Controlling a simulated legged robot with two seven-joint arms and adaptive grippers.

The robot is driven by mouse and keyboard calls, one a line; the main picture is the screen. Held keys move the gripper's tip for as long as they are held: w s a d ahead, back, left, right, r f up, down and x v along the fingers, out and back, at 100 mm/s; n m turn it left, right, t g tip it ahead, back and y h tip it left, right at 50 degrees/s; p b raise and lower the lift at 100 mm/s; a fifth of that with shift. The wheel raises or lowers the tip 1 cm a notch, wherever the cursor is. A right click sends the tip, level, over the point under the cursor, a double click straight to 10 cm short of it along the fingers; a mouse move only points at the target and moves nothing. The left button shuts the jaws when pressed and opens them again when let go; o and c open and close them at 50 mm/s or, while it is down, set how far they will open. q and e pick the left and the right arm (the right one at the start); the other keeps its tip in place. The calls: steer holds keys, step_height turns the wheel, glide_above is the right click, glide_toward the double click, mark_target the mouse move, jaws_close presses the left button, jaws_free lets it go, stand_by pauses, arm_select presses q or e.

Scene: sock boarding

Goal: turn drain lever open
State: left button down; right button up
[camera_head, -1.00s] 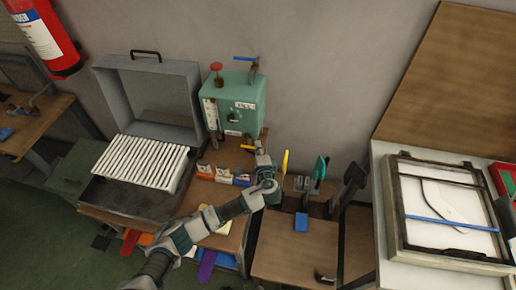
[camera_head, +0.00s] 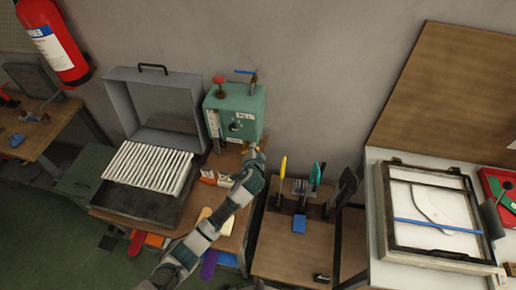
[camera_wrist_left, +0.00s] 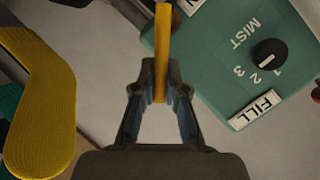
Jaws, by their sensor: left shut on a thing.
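The teal box (camera_head: 236,112) stands against the wall in the head view. My left gripper (camera_head: 254,154) is at its lower right front. In the left wrist view, the fingers (camera_wrist_left: 160,95) are shut on a flat yellow bar (camera_wrist_left: 163,45), which I take for the drain lever. The bar stands straight up in that picture. My right gripper is not in view.
A blue lever (camera_head: 246,72) and red knob (camera_head: 218,79) top the box. An open grey case (camera_head: 130,197) with white rolls stands left. A yellow sock-shaped board (camera_wrist_left: 38,100) is close beside the gripper. A framed panel (camera_head: 440,255) lies on the right table.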

mark_target(243, 153)
arm_select(q)
steer(key=a+n+h+p, duration=0.1)
steer(key=p, duration=0.1)
steer(key=a+n+g+h+p, duration=0.1)
steer(key=a+n+p, duration=0.1)
steer(key=p, duration=0.1)
steer(key=shift+w+r+n, duration=0.1)
steer(key=shift+r+n, duration=0.2)
steer(key=shift+r, duration=0.05)
steer(key=shift+a+n+h+p, duration=0.4)
steer(key=shift+n+h+p, duration=0.35)
steer(key=shift+h, duration=0.15)
steer(key=shift+w+a+n+h+p, duration=0.15)
steer(key=shift+a+n+h+p, duration=0.25)
steer(key=shift+n+h, duration=0.15)
steer(key=c, duration=1.2)
jaws_free()
steer(key=shift+w+r, duration=0.1)
steer(key=shift+w, duration=0.05)
steer(key=shift+r, duration=0.1)
